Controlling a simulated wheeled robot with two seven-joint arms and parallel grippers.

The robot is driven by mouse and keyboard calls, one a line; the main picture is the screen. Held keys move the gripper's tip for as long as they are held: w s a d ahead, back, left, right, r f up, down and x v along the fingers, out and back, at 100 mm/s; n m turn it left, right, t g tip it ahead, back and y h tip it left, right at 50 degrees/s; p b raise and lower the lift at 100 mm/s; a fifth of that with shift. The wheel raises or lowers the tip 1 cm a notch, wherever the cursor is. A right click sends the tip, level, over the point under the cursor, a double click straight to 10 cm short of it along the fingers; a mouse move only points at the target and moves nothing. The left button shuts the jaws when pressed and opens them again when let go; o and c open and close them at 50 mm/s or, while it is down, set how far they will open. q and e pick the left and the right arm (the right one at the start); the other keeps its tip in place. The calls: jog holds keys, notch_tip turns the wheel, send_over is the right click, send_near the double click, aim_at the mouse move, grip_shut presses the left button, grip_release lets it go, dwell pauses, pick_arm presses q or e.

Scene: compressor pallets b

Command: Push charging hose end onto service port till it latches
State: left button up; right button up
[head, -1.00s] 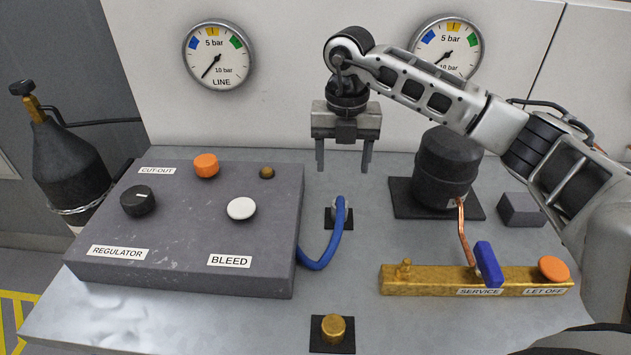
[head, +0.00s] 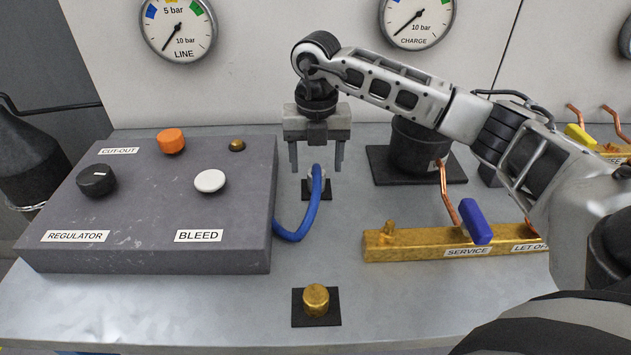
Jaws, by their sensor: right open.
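The blue charging hose (head: 296,229) comes out from the right side of the grey control box and curves up to its end (head: 317,176), which stands on a small dark pad. My right gripper (head: 316,168) points down with its two fingers apart, at the hose end in the picture. I cannot tell whether the fingers are around the hose end or behind it. The brass manifold (head: 405,244) lies to the right, with a SERVICE label and a blue lever (head: 474,222). A small brass fitting (head: 389,229) stands on its left end; it may be the service port. My left gripper is not in view.
The grey control box (head: 160,215) with knobs fills the left of the bench. A brass cap (head: 316,298) sits on a dark pad at the front. A dark compressor (head: 417,148) stands behind the manifold. The bench between cap and manifold is clear.

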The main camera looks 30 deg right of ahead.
aim_at(316, 163)
grip_shut()
jog(key=shift+r+p, duration=1.95)
jog(key=shift+r, duration=0.65)
jog(key=shift+f, duration=0.1)
